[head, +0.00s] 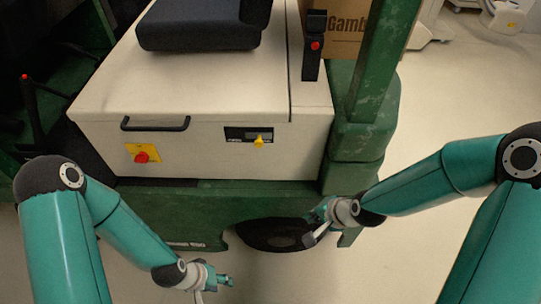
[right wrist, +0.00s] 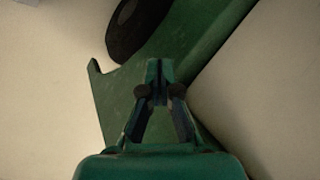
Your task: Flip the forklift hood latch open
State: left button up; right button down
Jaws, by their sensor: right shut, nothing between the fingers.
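The forklift hood (head: 200,70) is a beige box, closed and level as far as I can see. Its latch (head: 259,141) is a small yellow tab on a dark recessed panel (head: 240,133) on the front face. My right gripper (head: 314,226) is below and to the right of the latch, apart from it, in front of the green chassis and the black wheel. In the right wrist view its fingertips (right wrist: 157,72) meet with nothing between them. My left gripper (head: 217,287) is low in the head view, below the hood. Its finger gap is too small to judge.
A black handle (head: 155,124) and a red button on a yellow plate (head: 143,154) are left of the latch. A black seat (head: 203,28) sits on the hood. A green post (head: 384,60) rises at the right. Pale floor (head: 455,100) is clear farther right.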

pick_arm(q)
notch_tip(320, 180, down, 15)
jog(key=b, duration=1.3)
jog(key=shift+r, duration=0.2)
pick_arm(e)
notch_tip(320, 180, up, 20)
jog(key=w+a+n+t+y, duration=0.1)
jog(key=w+a+t+y, duration=0.1)
jog(key=t, duration=0.6)
jog(key=shift+w+a+t+y, duration=0.25)
jog(key=shift+w+t+y, duration=0.05)
jog(key=shift+r, duration=0.1)
send_near(261, 138)
jog(key=w+d, duration=0.2)
jog(key=w, duration=0.1)
pick_arm(q)
jog(key=shift+r+p, duration=0.7)
jog(key=shift+r, duration=0.05)
pick_arm(e)
jog(key=shift+w+a+f, duration=0.25)
jog(key=shift+a+f, duration=0.05)
jog(key=shift+a, duration=0.35)
jog(key=shift+w+a+f, duration=0.2)
jog(key=shift+a+f, duration=0.05)
jog(key=shift+a, duration=0.45)
jog(key=shift+w+a+f, duration=0.25)
jog(key=shift+a+f, duration=0.05)
jog(key=shift+a, duration=0.35)
